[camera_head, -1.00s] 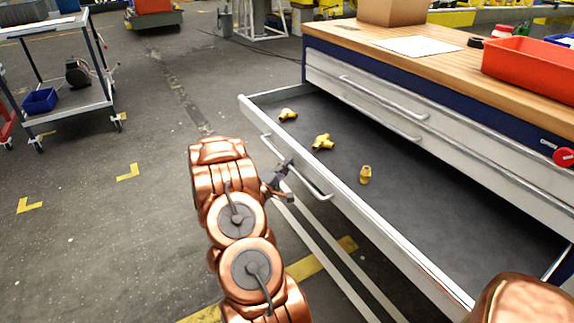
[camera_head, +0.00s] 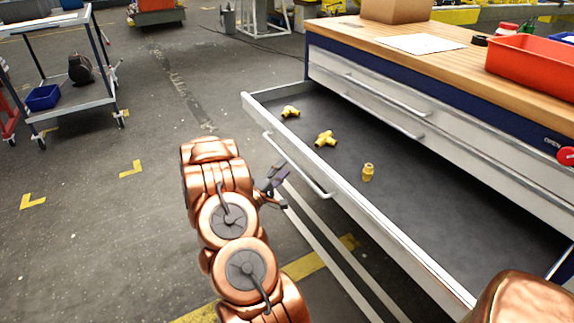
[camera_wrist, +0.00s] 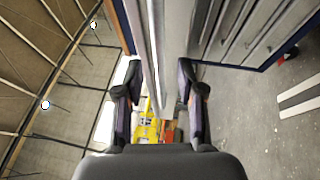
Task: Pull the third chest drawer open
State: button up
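The third chest drawer (camera_head: 400,248) is pulled far out, so its dark inside shows. Its bar handle (camera_head: 298,170) runs along the white front. My gripper (camera_head: 280,180) is just left of the handle, outside the drawer front, and looks apart from the handle. In the wrist view my gripper (camera_wrist: 159,72) has its two fingers spread, with a pale upright strip of the drawer front (camera_wrist: 156,40) showing between them. Nothing is held.
Several yellow fittings, among them a tee (camera_head: 325,138), lie in the drawer. Two upper drawers are closed under the wooden worktop (camera_head: 460,70), which bears a red bin (camera_head: 530,68). A trolley (camera_head: 78,115) stands at left. Floor left of my arm is free.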

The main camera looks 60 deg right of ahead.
jog(key=v, duration=0.7)
jog(key=shift+a, duration=0.4)
jog(key=shift+w+f, duration=0.1)
